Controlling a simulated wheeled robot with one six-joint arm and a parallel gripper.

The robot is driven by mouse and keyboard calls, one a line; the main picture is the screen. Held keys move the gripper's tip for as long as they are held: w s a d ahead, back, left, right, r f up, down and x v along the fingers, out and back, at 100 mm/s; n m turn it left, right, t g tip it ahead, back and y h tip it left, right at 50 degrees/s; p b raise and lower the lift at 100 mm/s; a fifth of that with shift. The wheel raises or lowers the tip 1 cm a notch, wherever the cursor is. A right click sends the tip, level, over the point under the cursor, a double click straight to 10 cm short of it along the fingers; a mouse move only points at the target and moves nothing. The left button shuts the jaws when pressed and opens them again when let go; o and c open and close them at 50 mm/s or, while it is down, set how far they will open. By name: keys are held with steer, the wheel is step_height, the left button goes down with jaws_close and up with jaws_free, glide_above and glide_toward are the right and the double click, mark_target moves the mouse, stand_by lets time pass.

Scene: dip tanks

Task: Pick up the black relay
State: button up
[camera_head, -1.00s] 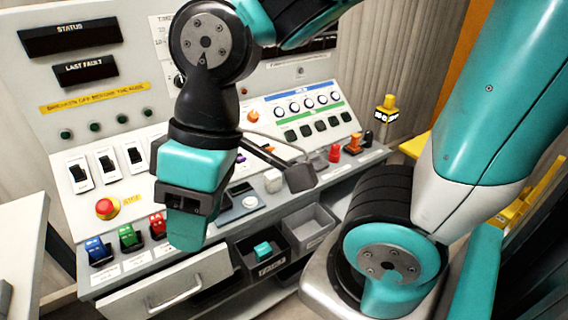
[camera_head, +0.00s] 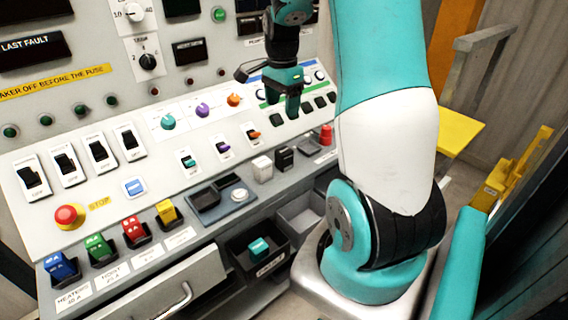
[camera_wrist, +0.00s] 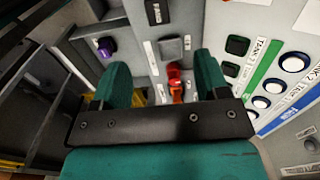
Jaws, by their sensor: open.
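The black relay (camera_head: 284,157) appears as a small upright black block on the console's lower ledge, beside a white block (camera_head: 262,168). My gripper (camera_head: 284,108) is open and empty, above and behind the relay in the head view, in front of the sloped panel. In the wrist view the open fingers (camera_wrist: 163,75) frame a red block (camera_wrist: 174,72) and an orange one below it. A dark block with white marks (camera_wrist: 153,12) at the top edge may be the relay; I cannot be sure.
A grey empty-looking base (camera_head: 308,147) lies between the relay and a red block (camera_head: 326,135). Switches and coloured knobs cover the sloped panel. A dark bin (camera_head: 238,262) with a teal block and a grey bin (camera_head: 284,226) sit below the ledge. A drawer handle (camera_head: 172,302) protrudes.

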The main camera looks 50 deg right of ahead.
mark_target(284, 150)
step_height(284, 150, down, 12)
steer(key=shift+s+r, duration=0.1)
steer(key=shift+r, duration=0.15)
step_height(284, 150, down, 5)
steer(key=shift+s+f, duration=0.1)
steer(key=shift+s, duration=0.05)
steer(key=shift+c, duration=0.2)
steer(key=c, duration=1)
